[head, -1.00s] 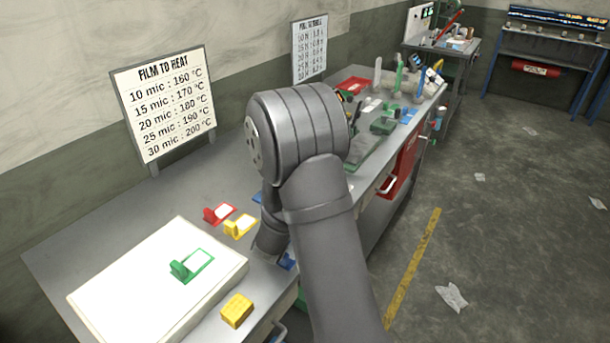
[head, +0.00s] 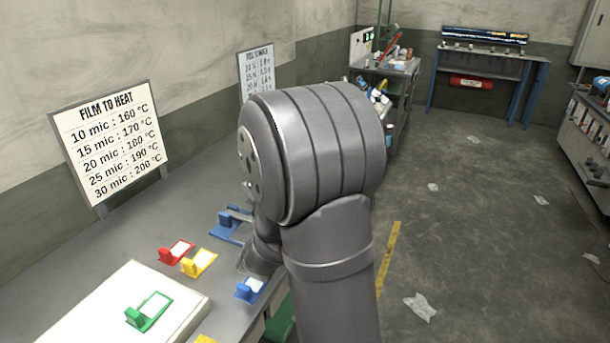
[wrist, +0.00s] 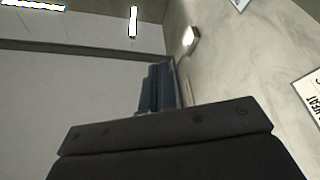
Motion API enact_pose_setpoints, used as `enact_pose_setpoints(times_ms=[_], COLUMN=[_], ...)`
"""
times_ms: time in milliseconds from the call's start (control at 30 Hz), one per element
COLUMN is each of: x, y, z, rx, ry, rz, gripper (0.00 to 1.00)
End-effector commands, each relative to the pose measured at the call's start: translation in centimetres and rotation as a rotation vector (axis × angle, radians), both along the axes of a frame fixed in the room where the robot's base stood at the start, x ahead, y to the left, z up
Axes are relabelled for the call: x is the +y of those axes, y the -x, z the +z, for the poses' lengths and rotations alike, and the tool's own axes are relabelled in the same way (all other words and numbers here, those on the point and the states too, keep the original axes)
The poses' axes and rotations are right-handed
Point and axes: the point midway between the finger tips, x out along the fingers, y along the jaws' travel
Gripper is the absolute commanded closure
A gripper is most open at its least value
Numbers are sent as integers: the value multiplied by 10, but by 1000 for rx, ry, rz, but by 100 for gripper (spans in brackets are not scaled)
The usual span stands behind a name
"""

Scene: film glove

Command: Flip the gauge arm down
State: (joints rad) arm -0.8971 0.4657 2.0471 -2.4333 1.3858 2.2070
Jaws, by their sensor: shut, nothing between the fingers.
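A blue device (head: 229,226) with a small grey part on top stands on the bench, just left of my arm and partly hidden by it. I cannot tell whether this is the gauge, and no gauge arm shows clearly. My big grey arm joint blocks the middle of the head view and hides my gripper there. In the wrist view my gripper (wrist: 165,132) shows as a dark block along the bottom, shut with nothing held. That view looks at the wall and ceiling lights, with no bench in it.
The grey bench (head: 95,252) holds red (head: 176,251), yellow (head: 199,263) and blue (head: 250,289) tagged holders. A green one (head: 149,311) lies on a white slab (head: 95,318). A film-to-heat sign (head: 110,140) stands behind. Open floor lies at the right.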

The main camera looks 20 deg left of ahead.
Motion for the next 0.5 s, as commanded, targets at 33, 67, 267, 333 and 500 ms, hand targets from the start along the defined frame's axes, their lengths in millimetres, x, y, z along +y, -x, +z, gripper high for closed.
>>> enact_pose_setpoints(times_ms=[33,67,267,333,500], x=[-9,-14,-35,-39,-42], y=[-2,-3,-7,-8,-9], z=[6,9,21,24,26], rx=[-2,-1,-1,0,0], ry=[-2,-1,-1,1,0], rz=[-3,-2,-2,-2,1], gripper=[100,100,100,100,100])
